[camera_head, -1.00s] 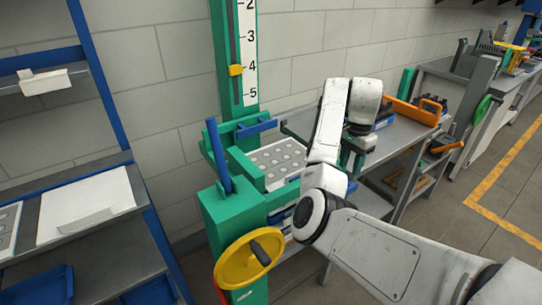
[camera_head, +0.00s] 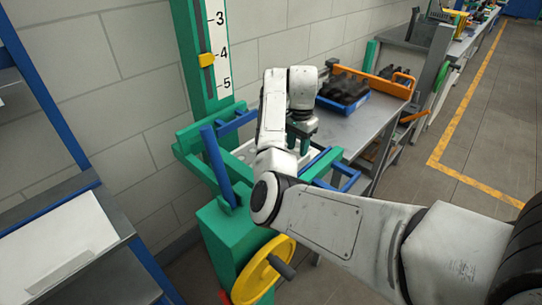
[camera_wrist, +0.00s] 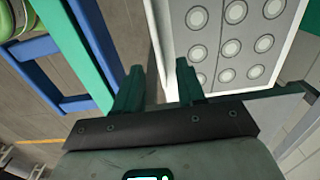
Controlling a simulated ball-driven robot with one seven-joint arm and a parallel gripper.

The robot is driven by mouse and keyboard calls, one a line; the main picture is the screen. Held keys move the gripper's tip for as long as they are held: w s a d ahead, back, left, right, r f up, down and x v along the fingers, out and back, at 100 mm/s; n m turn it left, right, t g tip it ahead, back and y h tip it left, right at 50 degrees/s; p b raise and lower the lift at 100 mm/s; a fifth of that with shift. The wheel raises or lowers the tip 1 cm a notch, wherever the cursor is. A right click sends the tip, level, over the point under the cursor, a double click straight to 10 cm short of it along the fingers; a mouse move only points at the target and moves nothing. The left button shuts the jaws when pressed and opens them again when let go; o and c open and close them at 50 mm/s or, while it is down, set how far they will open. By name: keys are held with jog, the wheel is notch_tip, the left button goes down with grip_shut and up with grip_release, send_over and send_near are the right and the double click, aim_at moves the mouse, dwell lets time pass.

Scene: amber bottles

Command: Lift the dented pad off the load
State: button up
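The dented pad (camera_wrist: 232,42) is a pale slab with rows of round grey dimples, filling the upper right of the wrist view. In the head view only a pale part of the pad (camera_head: 244,151) shows in the green press frame; my arm hides the rest. My gripper (camera_wrist: 159,82) has two green fingers, apart, with nothing held between them. In the wrist view they lie on either side of the pad's near edge; the height gap is unclear. In the head view my gripper (camera_head: 303,140) hangs at the pad's right side. The load under the pad is hidden.
The green press (camera_head: 232,240) has a yellow handwheel (camera_head: 262,268), a blue lever (camera_head: 215,165) and a scale column. Blue bars (camera_head: 340,175) stand right of my gripper. A bench (camera_head: 365,125) holds a blue bin with dark parts. A shelf rack stands left.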

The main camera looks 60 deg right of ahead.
aim_at(297, 163)
jog(key=shift+s+a+f+p, duration=0.1)
jog(key=shift+f+p, duration=0.3)
jog(key=shift+f, duration=1.1)
jog(key=shift+s+f+p, duration=0.1)
jog(key=shift+f+p, duration=0.25)
jog(key=shift+f, duration=1.15)
jog(key=shift+c, duration=0.2)
grip_shut()
